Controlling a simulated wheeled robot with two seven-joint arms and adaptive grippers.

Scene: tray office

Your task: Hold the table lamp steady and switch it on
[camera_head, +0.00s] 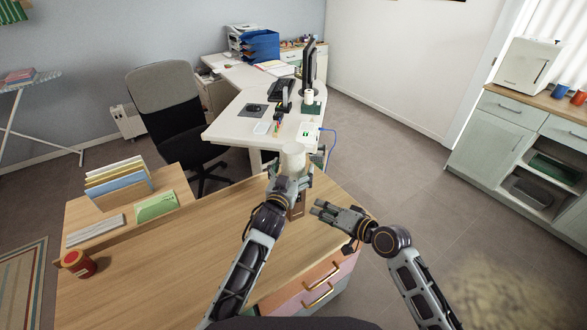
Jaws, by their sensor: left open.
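The table lamp shows a white, rounded shade (293,155) near the far right corner of the wooden desk. A brown block-like part (297,208), perhaps its base, shows below. My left gripper (288,182) is open at the lamp, just below the shade, and hides much of its middle. I cannot tell whether its fingers touch the lamp. My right gripper (315,208) is to the right of the lamp and lower in the picture. Its fingers point left toward the brown part, with a small gap between them and nothing seen in them. The lamp's switch cannot be made out.
The wooden desk (180,262) is mostly clear in front. Behind are a white desk (232,125) with a monitor (308,65) and an office chair (165,90). Open floor lies right.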

